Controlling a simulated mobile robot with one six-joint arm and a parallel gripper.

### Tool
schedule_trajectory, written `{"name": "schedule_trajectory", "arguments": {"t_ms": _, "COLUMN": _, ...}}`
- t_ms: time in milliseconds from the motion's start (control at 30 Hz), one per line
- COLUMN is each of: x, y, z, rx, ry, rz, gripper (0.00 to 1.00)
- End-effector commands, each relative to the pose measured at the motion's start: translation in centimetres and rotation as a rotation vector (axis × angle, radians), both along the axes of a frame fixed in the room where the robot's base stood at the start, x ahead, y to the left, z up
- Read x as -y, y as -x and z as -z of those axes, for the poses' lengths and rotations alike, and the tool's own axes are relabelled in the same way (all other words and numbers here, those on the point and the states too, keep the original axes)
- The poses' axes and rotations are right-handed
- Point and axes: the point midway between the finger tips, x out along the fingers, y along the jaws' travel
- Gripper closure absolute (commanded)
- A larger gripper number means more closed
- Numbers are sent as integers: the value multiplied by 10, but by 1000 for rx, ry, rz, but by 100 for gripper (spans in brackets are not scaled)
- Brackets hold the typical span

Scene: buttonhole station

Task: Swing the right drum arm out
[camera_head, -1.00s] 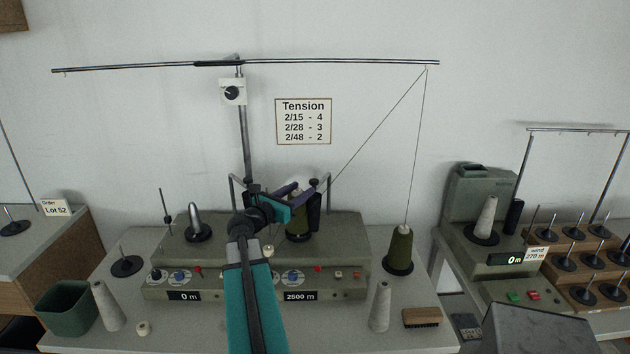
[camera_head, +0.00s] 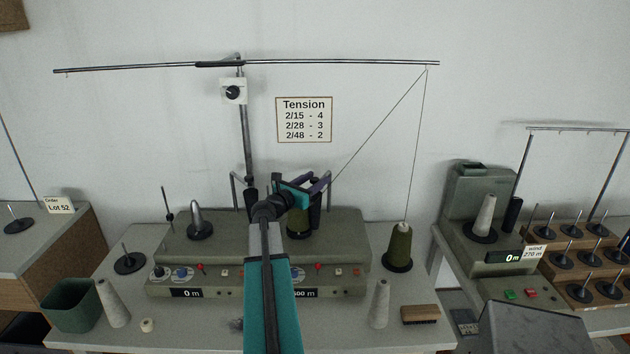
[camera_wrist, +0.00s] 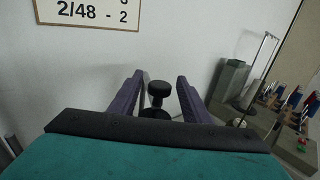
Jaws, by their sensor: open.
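The right drum arm carries a black drum (camera_head: 316,212) beside the olive yarn cone (camera_head: 298,222) on the right half of the winder (camera_head: 340,258). My gripper (camera_head: 322,183) is at the top of this arm, with purple fingers. In the wrist view the fingers (camera_wrist: 159,95) are open, one on each side of a round black knob (camera_wrist: 159,88). A gap shows between the knob and each finger; I see no contact. Much of the drum arm is hidden behind my gripper.
A thread slants from the overhead bar (camera_head: 350,62) down to near my gripper. A second olive cone (camera_head: 398,248) stands to the right. Front right are a grey cone (camera_head: 380,305) and a brush (camera_head: 420,314). The tension sign (camera_head: 304,120) hangs behind.

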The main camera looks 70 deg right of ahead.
Motion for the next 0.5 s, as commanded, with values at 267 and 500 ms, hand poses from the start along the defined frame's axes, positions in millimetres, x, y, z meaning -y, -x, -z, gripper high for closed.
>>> {"name": "schedule_trajectory", "arguments": {"t_ms": 267, "x": 0, "y": 0, "z": 0, "rx": 0, "ry": 0, "rz": 1, "gripper": 82}}
{"name": "schedule_trajectory", "arguments": {"t_ms": 500, "x": 1, "y": 2, "z": 0, "rx": 0, "ry": 0, "rz": 2, "gripper": 100}}
